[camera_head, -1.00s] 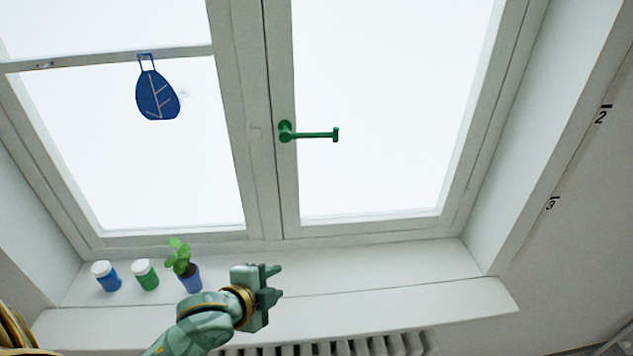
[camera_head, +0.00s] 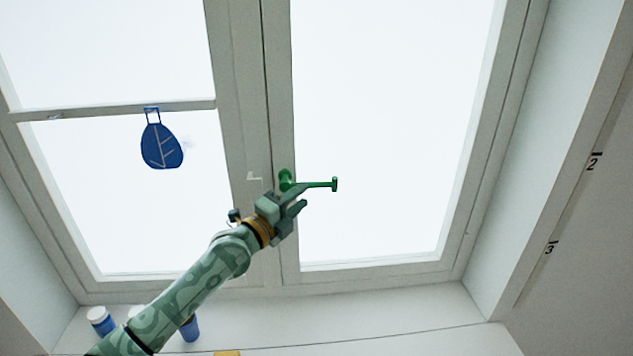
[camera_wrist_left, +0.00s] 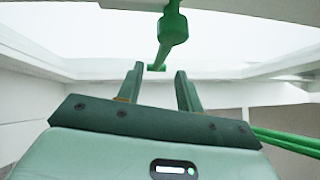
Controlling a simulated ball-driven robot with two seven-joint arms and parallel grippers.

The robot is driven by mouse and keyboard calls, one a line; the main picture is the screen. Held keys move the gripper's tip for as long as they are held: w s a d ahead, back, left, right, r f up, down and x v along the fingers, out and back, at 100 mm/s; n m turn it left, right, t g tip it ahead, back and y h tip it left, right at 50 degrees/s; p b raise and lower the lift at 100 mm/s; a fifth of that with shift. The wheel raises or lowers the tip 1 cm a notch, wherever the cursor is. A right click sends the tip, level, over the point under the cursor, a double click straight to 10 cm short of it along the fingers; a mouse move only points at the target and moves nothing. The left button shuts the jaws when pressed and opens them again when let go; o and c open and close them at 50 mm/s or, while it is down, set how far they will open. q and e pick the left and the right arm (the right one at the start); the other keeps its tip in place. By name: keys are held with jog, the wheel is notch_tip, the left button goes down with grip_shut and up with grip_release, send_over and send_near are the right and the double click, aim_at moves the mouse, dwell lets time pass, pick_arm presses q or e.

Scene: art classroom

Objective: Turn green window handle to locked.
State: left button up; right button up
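The green window handle (camera_head: 312,185) is mounted on the middle window frame, and its lever points out level to the right across the pane. It also shows in the left wrist view (camera_wrist_left: 173,30), top centre, beyond the fingertips. My left gripper (camera_head: 303,197) is just below the handle in the head view, near the lever's underside. In the left wrist view the two fingers of the left gripper (camera_wrist_left: 158,68) stand apart with nothing clearly between them. I cannot tell whether a finger touches the lever. My right gripper is not in view.
A blue leaf ornament (camera_head: 162,147) hangs on the left pane. On the sill, a blue jar (camera_head: 101,325) and a blue pot (camera_head: 190,329) are partly hidden by my left arm. The sill's right part (camera_head: 400,315) is clear.

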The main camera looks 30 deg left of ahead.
aim_at(314, 187)
pick_arm(q)
jog(key=x, duration=0.6)
jog(key=shift+w+d, duration=0.15)
jog(key=shift+w, duration=0.05)
grip_shut()
